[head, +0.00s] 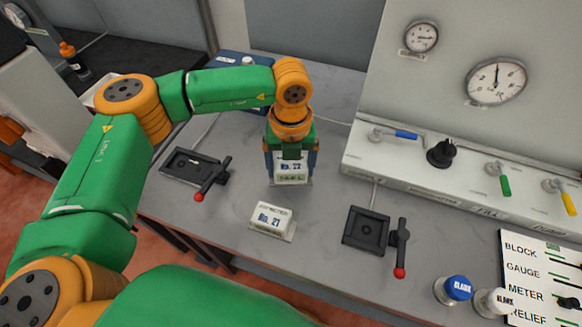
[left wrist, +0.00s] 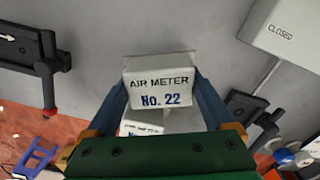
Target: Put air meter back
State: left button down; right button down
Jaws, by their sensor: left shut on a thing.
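The air meter (head: 291,173), a pale box marked No. 22, is on or just above the grey bench, near the middle. In the left wrist view the label "AIR METER No. 22" on the air meter (left wrist: 159,92) faces the camera. My left gripper (head: 291,160) comes down over it from above. In the left wrist view the blue fingers of my left gripper (left wrist: 160,105) are on both sides of the meter, shut on it. I cannot tell whether its underside touches the bench. My right gripper is not in view.
A pale box marked No. 21 (head: 271,216) lies just in front. Black clamps with red-knobbed levers stand at left (head: 190,163) and right (head: 366,231). A white valve panel (head: 450,184) is at the back right. Blue- and white-capped containers (head: 458,288) stand front right.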

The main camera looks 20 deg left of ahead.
aim_at(290, 176)
pick_arm(q)
notch_tip(290, 176, down, 3)
jog(key=shift+a+r, duration=0.1)
jog(key=shift+r, duration=0.1)
jog(key=shift+f, duration=0.1)
jog(key=shift+f, duration=0.2)
grip_release()
jog(key=shift+s+r, duration=0.1)
jog(key=shift+r, duration=0.4)
notch_tip(290, 176, up, 12)
jog(key=shift+f+b, duration=0.2)
jog(key=shift+b, duration=0.85)
